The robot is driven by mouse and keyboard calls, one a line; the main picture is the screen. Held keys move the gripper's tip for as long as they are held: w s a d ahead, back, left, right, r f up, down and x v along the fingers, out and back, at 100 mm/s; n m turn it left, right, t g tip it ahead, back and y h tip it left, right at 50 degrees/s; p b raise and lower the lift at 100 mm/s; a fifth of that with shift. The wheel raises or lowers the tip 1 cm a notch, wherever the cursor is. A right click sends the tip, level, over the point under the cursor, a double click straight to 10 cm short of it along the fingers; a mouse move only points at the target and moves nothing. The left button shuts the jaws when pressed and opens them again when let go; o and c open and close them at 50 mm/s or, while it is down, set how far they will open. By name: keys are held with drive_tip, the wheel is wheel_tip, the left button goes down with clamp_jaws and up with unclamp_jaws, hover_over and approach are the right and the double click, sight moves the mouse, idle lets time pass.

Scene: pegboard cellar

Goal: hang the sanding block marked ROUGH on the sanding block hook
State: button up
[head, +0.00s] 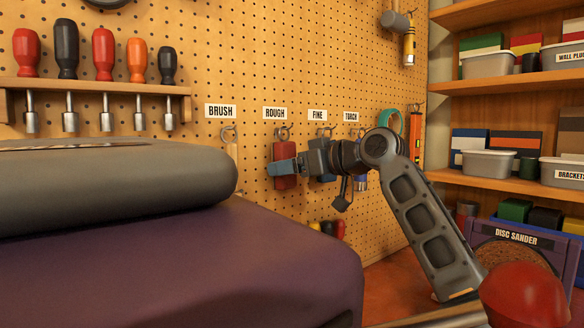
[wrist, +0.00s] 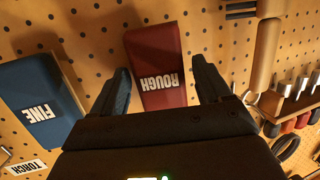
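The red sanding block marked ROUGH (head: 284,180) hangs flat against the pegboard under the ROUGH label (head: 275,113), at a metal hook (head: 282,133). In the wrist view the block (wrist: 157,60) shows its white lettering upside down. My gripper (head: 283,167) is in front of the block in the head view and covers part of it. In the wrist view my gripper's fingers (wrist: 161,70) are spread, one on each side of the block, with visible gaps. The exact distance to the block is hard to tell.
The blue block marked FINE (wrist: 42,88) hangs close beside it. A wooden-handled brush (wrist: 264,52) hangs on the other side. A screwdriver rack (head: 100,88) is at the left; shelves with bins (head: 488,66) and a disc sander (head: 515,250) are at the right.

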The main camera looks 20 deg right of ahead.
drive_tip(key=shift+o, duration=1.1)
drive_tip(key=shift+s, duration=0.1)
drive_tip(key=b+v, duration=0.1)
drive_tip(key=v, duration=0.6)
drive_tip(key=shift+s+d+b, duration=0.25)
drive_tip(key=shift+s+b, duration=0.05)
